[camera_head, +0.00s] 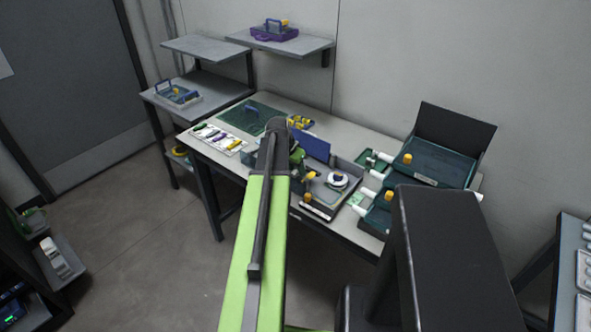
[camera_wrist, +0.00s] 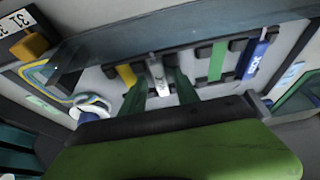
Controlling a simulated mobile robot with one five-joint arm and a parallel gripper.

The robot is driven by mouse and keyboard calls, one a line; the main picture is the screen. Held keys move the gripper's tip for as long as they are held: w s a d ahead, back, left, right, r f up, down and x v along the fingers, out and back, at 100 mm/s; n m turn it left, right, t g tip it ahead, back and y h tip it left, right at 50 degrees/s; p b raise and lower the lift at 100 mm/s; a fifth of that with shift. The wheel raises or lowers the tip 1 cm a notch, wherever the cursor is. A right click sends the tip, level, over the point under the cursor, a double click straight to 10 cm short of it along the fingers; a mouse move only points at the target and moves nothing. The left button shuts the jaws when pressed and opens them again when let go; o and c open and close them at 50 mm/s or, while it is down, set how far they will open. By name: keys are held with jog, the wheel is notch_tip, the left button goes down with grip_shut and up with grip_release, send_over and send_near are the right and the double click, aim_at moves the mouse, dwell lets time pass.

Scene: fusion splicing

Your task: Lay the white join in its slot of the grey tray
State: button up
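The white join (camera_wrist: 159,78) lies between my fingertips in the wrist view, its far end by a dark holder of the grey tray (camera_wrist: 282,62). It looks laid in the row of slots, but its near end and full seating are hard to see. My gripper (camera_wrist: 160,84) has its dark green fingers spread on either side of the join, with gaps showing between. In the head view the tray (camera_head: 350,204) is on the bench, and my arm hides the gripper and the join.
A yellow join (camera_wrist: 126,75), a green one (camera_wrist: 217,61) and a blue one (camera_wrist: 254,58) sit beside it. A white reel (camera_wrist: 93,106) is at left in the tray. A blue panel (camera_head: 314,146) stands behind the tray; teal boxes (camera_head: 440,163) crowd the right.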

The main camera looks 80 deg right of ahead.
jog(key=shift+a+r+p, duration=0.1)
jog(key=shift+r+p, duration=0.45)
jog(key=p+v, duration=1)
jog(key=v, duration=0.1)
jog(key=shift+a, duration=0.15)
